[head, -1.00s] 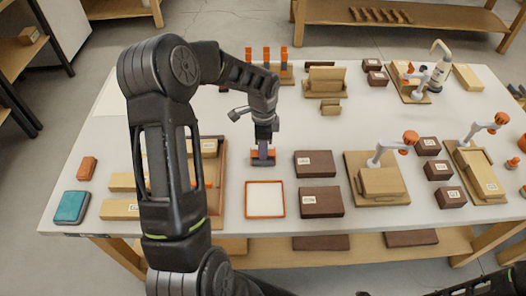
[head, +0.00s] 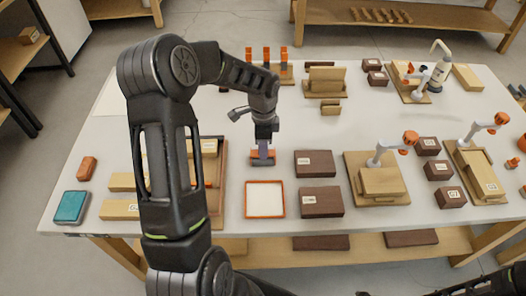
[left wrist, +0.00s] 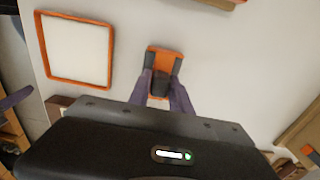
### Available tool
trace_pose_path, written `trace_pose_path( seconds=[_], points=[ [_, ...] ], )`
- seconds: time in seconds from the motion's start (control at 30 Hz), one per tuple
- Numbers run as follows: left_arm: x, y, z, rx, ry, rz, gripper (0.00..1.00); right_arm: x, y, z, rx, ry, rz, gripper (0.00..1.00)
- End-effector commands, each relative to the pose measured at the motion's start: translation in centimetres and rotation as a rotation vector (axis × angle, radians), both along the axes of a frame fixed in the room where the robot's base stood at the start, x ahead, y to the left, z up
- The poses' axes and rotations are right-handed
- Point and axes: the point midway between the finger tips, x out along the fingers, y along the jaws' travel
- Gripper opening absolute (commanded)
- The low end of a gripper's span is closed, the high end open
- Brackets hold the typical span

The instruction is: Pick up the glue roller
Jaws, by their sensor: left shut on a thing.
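The glue roller (head: 257,161), orange with a dark part, is on the white table just behind the orange-rimmed white tray. My left gripper (head: 263,152) reaches down over it from above and is shut on it. In the left wrist view the glue roller (left wrist: 165,62) shows between the two purple-grey fingers of my left gripper (left wrist: 163,82), which hug its dark part. Its lower part is partly hidden by the fingers. I cannot see a gap between it and the table. My right gripper is not in view.
The white tray with an orange rim (head: 265,212) is in front of the roller. Dark brown blocks (head: 315,164) stand to its right. A wooden tray (head: 220,205) is to the left, partly behind my arm. Wooden stations with orange-headed clamps (head: 378,183) stand further right.

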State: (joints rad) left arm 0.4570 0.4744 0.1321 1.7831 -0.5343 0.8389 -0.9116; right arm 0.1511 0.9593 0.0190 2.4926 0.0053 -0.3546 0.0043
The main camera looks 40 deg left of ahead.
Motion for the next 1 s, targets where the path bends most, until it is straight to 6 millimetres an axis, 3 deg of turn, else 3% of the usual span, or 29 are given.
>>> trace_pose_path(
  seconds=[0.47,1.0],
  points=[
    [0.1,0.1,0.7,0.001,-0.003,0.0,0.0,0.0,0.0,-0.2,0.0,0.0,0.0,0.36],
    [0.1,0.0,9.5,0.002,-0.002,-0.001,0.0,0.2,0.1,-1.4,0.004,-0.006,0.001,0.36]
  ],
)
